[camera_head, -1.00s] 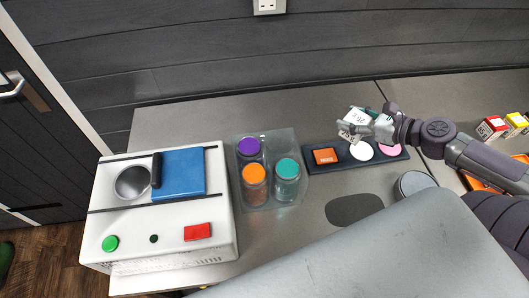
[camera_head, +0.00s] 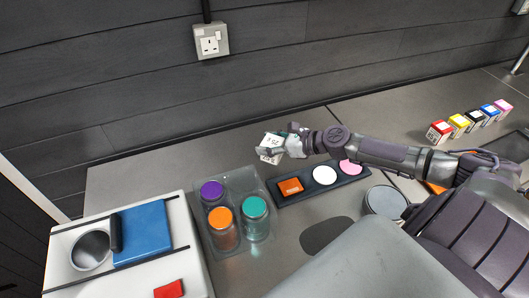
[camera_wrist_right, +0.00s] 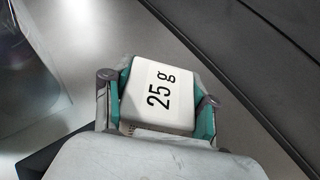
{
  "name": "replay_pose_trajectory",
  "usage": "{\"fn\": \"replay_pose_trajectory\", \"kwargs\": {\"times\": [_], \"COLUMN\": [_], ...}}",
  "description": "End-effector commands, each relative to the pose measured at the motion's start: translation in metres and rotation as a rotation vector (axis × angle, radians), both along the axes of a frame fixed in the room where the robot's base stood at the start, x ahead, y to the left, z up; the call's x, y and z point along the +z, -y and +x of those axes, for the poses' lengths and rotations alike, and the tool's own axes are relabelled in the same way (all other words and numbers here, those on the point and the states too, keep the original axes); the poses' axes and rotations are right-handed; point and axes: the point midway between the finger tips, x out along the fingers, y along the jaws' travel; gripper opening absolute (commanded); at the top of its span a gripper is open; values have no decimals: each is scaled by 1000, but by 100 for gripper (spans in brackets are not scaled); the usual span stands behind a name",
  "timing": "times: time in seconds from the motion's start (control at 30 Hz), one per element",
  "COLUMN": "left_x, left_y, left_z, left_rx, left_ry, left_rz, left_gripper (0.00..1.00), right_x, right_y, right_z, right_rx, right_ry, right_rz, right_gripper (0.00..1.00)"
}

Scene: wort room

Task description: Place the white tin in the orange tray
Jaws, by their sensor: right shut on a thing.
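The white tin (camera_head: 270,148), a small square-cornered block marked "25 g", is held by my right gripper (camera_head: 279,147), above the worktop behind the dark holder. In the right wrist view the tin (camera_wrist_right: 160,95) sits between the two green-padded fingers of the gripper (camera_wrist_right: 163,100), which touch its sides. The orange tray (camera_head: 434,188) shows only as an orange strip at the right, mostly hidden behind my right arm. My left gripper is not in view.
A dark holder (camera_head: 300,199) carries an orange block, a white disc and a pink disc. A clear tray (camera_head: 233,180) holds lidded jars. A white machine (camera_head: 195,235) stands at the left. Several coloured boxes (camera_head: 440,132) line the back right. A round grey-topped container (camera_head: 385,201) stands near my arm.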

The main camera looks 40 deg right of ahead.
Motion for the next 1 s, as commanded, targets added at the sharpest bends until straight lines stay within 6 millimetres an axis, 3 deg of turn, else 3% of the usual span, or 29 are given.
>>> {"fn": "replay_pose_trajectory", "kwargs": {"times": [0.17,0.47,0.87,0.9,1.0], "left_x": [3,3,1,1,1], "left_y": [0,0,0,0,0], "left_z": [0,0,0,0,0], "left_rx": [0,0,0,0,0], "left_ry": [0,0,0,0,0], "left_rz": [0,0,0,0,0], "left_gripper": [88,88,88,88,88], "right_x": [-5,-43,-49,-48,-48], "right_y": [-6,-6,-6,-6,-6], "right_z": [9,9,9,9,8], "right_rx": [1,1,2,2,2], "right_ry": [2,0,1,0,0], "right_rz": [1,2,0,0,0], "right_gripper": [19,19,19,62,79]}}
